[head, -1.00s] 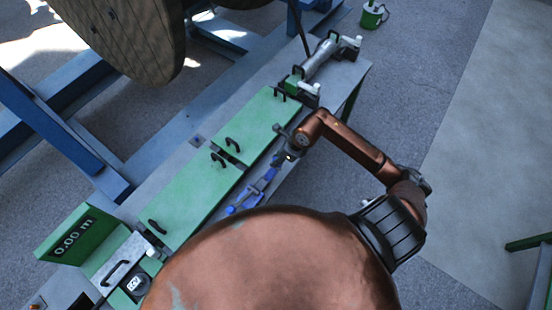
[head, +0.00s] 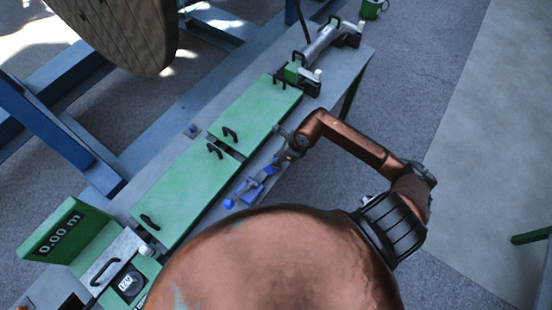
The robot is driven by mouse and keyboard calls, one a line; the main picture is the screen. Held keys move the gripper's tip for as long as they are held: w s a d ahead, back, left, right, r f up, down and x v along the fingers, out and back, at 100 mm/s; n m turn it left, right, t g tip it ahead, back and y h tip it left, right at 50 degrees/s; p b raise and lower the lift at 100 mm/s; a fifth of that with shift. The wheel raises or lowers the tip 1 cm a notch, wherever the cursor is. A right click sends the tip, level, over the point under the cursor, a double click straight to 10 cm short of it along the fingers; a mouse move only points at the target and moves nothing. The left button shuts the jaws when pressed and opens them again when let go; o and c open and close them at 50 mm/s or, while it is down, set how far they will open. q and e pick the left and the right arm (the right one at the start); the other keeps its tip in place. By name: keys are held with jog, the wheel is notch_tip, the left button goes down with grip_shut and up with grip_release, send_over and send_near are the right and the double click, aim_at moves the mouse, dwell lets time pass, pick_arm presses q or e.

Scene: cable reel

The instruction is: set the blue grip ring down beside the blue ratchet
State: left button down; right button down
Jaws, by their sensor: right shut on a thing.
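My right gripper (head: 281,157) is low over the grey bench strip in front of the green covers, beside the gap between them. It is shut on the blue grip ring, which is small and mostly hidden at the fingertips. The blue ratchet (head: 247,188) lies on the strip just below and left of the gripper, with a rounded blue end (head: 229,203) at its lower left. Blue parts sit close together near the fingertips, so I cannot tell whether ring and ratchet touch. My left gripper is out of view.
Green covers (head: 185,190) with black handles run along the bench. A green 0.00 m display (head: 63,230) stands at lower left, and a grey cylinder device (head: 322,43) at the far end. A wooden reel (head: 120,30) is at upper left.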

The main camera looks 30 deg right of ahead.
dwell(0.3)
jog(key=c, duration=1.7)
grip_release()
jog(key=shift+o, duration=0.2)
jog(key=v, duration=1.2)
jog(key=shift+w+a, duration=0.1)
